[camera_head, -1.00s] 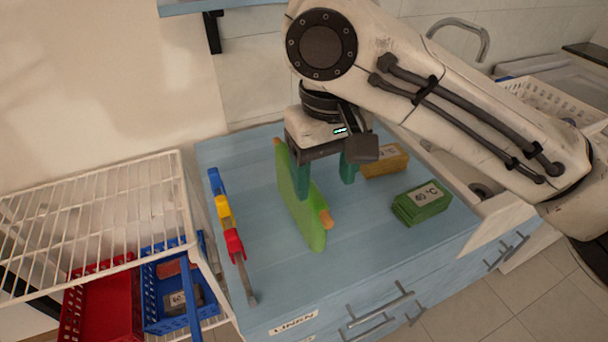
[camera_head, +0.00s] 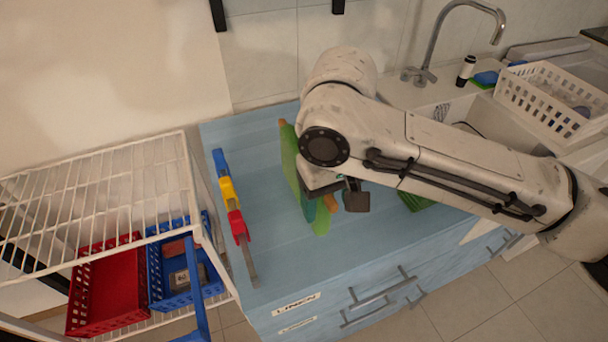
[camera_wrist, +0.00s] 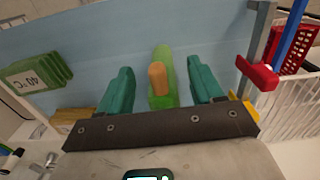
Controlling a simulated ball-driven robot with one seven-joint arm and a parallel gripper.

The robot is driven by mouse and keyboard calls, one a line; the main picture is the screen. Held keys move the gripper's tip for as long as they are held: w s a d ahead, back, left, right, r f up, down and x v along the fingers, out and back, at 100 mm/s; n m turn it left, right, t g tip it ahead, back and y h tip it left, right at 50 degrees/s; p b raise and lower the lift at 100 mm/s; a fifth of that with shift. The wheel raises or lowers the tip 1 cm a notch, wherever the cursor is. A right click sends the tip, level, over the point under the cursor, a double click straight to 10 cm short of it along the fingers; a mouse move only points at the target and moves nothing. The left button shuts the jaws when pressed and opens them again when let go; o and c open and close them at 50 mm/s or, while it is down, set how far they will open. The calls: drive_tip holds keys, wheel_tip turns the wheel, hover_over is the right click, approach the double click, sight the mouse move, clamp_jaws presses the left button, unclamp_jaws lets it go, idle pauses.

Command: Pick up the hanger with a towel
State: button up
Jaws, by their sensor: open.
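A bright green towel (camera_head: 289,150) stands upright on the blue counter on an orange hanger, whose ends stick out of the towel. My gripper (camera_head: 318,207) is low at the towel's near end, and my arm hides part of the towel. In the wrist view the orange hanger end (camera_wrist: 157,80) and the green towel (camera_wrist: 166,57) lie between the two teal fingers of my gripper (camera_wrist: 160,72). The fingers are open, with a gap on each side of the towel.
A green 40 °C stack (camera_wrist: 36,73) is partly hidden behind my arm in the head view. A white wire shelf (camera_head: 100,195) stands left; a sink and white basket (camera_head: 550,100) are right.

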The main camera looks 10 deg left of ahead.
drive_tip(key=shift+f, duration=0.1)
clamp_jaws()
idle(0.6)
